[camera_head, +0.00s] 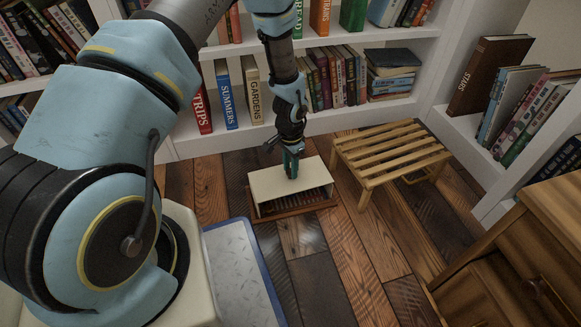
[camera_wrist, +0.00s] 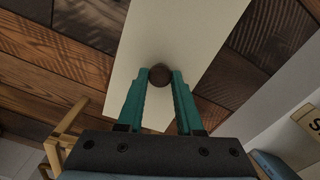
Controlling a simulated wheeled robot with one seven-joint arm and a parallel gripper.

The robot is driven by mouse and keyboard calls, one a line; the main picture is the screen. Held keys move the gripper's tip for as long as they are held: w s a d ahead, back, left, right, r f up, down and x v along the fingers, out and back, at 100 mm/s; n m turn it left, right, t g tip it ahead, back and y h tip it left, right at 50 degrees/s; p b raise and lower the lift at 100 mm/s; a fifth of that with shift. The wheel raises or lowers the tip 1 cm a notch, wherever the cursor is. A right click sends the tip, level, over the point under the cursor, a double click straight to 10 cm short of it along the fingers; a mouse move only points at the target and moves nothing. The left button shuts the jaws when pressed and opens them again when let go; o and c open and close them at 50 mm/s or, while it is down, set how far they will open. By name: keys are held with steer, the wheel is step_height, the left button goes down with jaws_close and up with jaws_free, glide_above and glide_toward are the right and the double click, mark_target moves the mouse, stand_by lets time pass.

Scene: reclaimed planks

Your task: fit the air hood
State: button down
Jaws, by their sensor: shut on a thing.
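The air hood (camera_head: 270,183) is a cream box with an open front, on or just above a floor vent. The vent (camera_head: 297,203) has a reddish-brown wooden frame and dark slats, partly covered by the hood. I cannot tell whether the hood rests on it fully. In the wrist view the hood's cream top (camera_wrist: 195,38) carries a round brown knob (camera_wrist: 160,75). My gripper (camera_wrist: 160,78) has its teal fingers shut on this knob. In the head view my gripper (camera_head: 291,163) points down onto the hood's top and hides the knob.
A slatted wooden bench (camera_head: 390,152) stands right of the hood. White bookshelves (camera_head: 340,118) full of books line the back and right. A wooden cabinet (camera_head: 545,230) is at the lower right. Plank floor (camera_head: 345,255) in front of the hood is clear.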

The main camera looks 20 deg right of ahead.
steer(key=shift+c, duration=2.4)
jaws_free()
step_height(320, 180, up, 11)
steer(key=p, duration=0.4)
steer(key=shift+p, duration=0.35)
steer(key=w+a+r+n+p, duration=0.1)
steer(key=w+a+r+n, duration=0.15)
steer(key=a+r, duration=0.5)
steer(key=w+a+r+n+p, duration=0.15)
steer(key=a+r+n, duration=0.25)
steer(key=a+r, duration=0.4)
steer(key=s+a+r+n+t+p, duration=0.1)
steer(key=s+a+r+n, duration=0.3)
steer(key=a+r, duration=0.3)
steer(key=s+a+r+n+t+p, duration=0.1)
steer(key=s+a+r+n, duration=0.25)
steer(key=a+r, duration=0.4)
step_height(320, 180, up, 38)
steer(key=p, duration=3.7)
steer(key=shift+s+f, duration=0.15)
steer(key=shift+s, duration=0.05)
